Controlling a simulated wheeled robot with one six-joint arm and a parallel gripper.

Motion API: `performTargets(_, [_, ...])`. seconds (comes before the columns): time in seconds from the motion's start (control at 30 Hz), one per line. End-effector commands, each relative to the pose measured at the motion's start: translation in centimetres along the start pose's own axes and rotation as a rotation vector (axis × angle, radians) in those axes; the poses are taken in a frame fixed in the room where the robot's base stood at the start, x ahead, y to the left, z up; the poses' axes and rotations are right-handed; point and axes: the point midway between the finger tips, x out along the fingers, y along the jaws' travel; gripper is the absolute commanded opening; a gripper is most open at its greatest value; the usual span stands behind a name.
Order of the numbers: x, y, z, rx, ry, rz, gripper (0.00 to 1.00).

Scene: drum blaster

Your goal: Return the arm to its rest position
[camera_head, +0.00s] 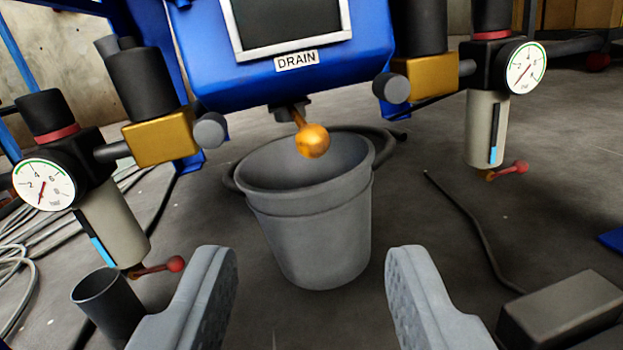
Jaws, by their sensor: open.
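My gripper (310,290) is open, its two grey fingers reaching in from the bottom of the head view with nothing between them. Beyond the fingers, apart from them, a grey bucket (315,235) stands upright on the floor. Above the bucket hangs a blue housing (225,70) with a label reading DRAIN (297,60). An orange-gold ball-ended lever (312,141) sticks out under the housing, in front of the bucket's opening. The rest of my arm is not in view.
Pressure gauges sit at left (43,184) and right (525,67), with filter bowls and red-knobbed levers below. A dark cup (105,300) is by the left finger, a grey block (562,312) at lower right. Hoses (25,255) lie on the floor at left.

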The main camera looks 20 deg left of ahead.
Motion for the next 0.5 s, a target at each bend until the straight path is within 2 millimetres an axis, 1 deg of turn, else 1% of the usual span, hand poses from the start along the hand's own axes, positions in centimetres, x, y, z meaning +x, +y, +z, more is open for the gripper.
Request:
performTargets(0.17, [1.9,-0.3,-4.6,-0.035,0.000,0.008,0.44])
performTargets(0.3, [3.6,-0.7,-9.3,-0.069,-0.006,0.019,0.44])
performTargets(0.47, [5.0,-1.3,-14.8,-0.105,-0.012,0.037,0.44])
performTargets(0.5, [5.2,-1.5,-16.1,-0.114,-0.013,0.041,0.44])
